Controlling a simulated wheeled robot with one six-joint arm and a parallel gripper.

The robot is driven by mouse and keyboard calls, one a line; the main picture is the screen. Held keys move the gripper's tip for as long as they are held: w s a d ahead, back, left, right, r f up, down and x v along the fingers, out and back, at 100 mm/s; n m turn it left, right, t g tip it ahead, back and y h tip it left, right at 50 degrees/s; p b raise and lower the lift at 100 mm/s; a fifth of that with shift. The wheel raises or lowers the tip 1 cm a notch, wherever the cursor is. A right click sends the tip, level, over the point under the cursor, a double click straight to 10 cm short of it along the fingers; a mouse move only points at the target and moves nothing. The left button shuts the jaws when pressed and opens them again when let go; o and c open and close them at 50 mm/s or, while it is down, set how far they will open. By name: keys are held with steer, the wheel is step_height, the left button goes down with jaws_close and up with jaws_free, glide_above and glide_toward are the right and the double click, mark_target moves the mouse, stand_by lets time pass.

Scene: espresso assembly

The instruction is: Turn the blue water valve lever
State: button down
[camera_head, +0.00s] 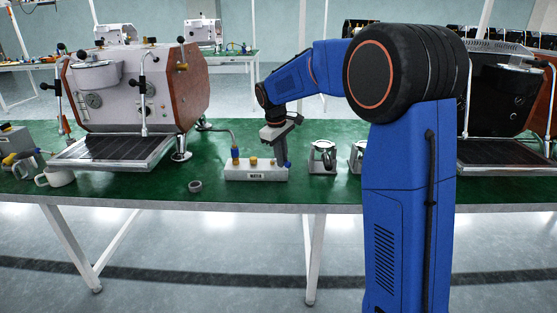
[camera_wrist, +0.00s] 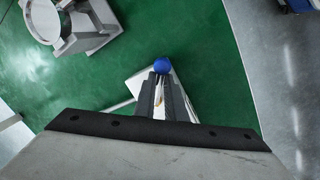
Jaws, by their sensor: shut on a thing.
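The blue water valve lever shows as a round blue knob (camera_wrist: 162,65) at the fingertips in the wrist view. In the head view a small blue part (camera_head: 287,165) shows at the right end of the white water block (camera_head: 257,175), just below my gripper (camera_head: 281,150). My gripper (camera_wrist: 161,82) points down and is shut on the lever, with the blue knob sticking out past the fingertips. The fingers hide most of the lever's stem and part of the block. The lever's exact angle cannot be told.
A small dark ring (camera_head: 195,186) lies left of the block. A metal stand (camera_head: 322,158) is close on the right. A black machine (camera_head: 500,95) stands further right.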

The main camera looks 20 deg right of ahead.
steer(key=n, duration=0.1)
steer(key=d+n, duration=0.1)
steer(key=n, duration=0.1)
steer(key=shift+w+d+t, duration=0.2)
steer(key=shift+w+t, duration=0.1)
steer(key=shift+w, duration=0.1)
steer(key=shift+w+d+n+y, duration=0.2)
steer(key=shift+w+n+y, duration=0.1)
steer(key=shift+n, duration=0.6)
steer(key=shift+w+d+n+y, duration=0.2)
steer(key=shift+w+n, duration=0.05)
steer(key=shift+n, duration=0.65)
steer(key=c, duration=1.8)
jaws_free()
steer(key=shift+d, duration=0.1)
steer(key=shift+r, duration=0.1)
